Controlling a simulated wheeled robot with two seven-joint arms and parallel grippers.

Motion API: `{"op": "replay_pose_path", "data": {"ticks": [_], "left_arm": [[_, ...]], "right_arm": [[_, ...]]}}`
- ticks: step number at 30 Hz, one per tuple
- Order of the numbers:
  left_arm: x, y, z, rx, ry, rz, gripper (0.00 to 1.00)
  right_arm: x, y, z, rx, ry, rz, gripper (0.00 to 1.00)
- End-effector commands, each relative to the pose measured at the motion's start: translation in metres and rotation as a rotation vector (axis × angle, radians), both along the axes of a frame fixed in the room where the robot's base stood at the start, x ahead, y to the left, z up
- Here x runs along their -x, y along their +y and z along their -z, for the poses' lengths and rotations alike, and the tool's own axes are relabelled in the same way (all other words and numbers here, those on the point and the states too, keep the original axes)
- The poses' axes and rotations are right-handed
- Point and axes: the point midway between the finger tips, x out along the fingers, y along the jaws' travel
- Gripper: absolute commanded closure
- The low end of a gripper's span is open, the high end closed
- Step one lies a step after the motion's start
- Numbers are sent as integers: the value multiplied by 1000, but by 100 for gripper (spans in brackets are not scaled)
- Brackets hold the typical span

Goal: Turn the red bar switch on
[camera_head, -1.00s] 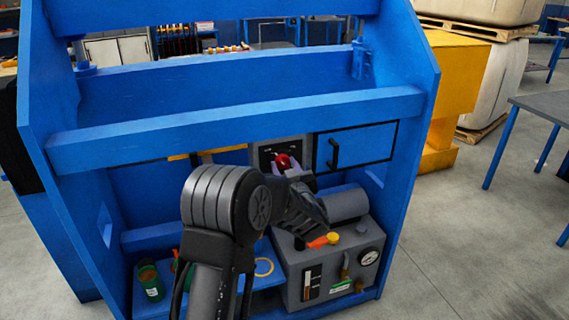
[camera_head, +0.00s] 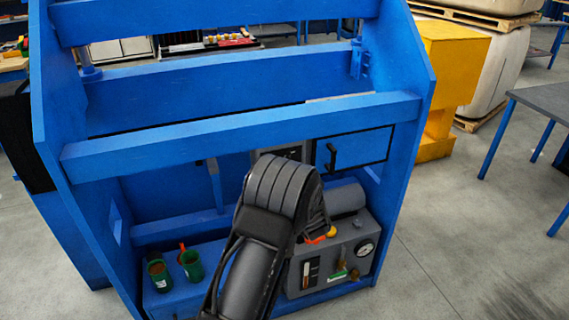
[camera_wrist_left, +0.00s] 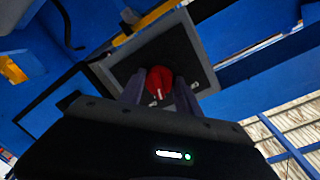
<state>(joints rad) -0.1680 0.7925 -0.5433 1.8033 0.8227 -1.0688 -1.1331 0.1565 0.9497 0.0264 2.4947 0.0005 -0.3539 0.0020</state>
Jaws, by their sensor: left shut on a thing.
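The red bar switch (camera_wrist_left: 160,80) is a red knob with a small white mark, mounted on a dark grey square plate (camera_wrist_left: 196,62) in the left wrist view. My left gripper (camera_wrist_left: 159,92) is shut on the switch, with one finger on each side of it. In the head view, my own arm hides the switch and the gripper. Only the top of the switch plate (camera_head: 293,151) shows there. My right gripper is in neither view.
A blue frame with a crossbar (camera_head: 240,132) stands around the panel. A grey pump unit with a gauge (camera_head: 366,248) sits at the lower right. Two green cans (camera_head: 191,266) stand at the lower left. A blue door (camera_head: 352,151) is right of the switch plate.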

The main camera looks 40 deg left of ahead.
Motion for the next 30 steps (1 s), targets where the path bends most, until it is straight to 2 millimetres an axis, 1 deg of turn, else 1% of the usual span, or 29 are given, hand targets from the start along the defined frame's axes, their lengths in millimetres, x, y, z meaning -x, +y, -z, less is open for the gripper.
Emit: {"op": "replay_pose_path", "data": {"ticks": [1,3,12,19,30], "left_arm": [[-1,-1,-5,-24,37,2,100],[-1,-1,-4,-62,92,3,100],[-1,-1,-3,-203,293,2,100],[-1,-1,-2,-263,383,2,100],[-1,-1,0,-287,417,3,100]], "right_arm": [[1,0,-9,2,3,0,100],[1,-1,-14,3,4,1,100],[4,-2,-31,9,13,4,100],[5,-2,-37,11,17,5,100],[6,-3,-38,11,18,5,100]]}}
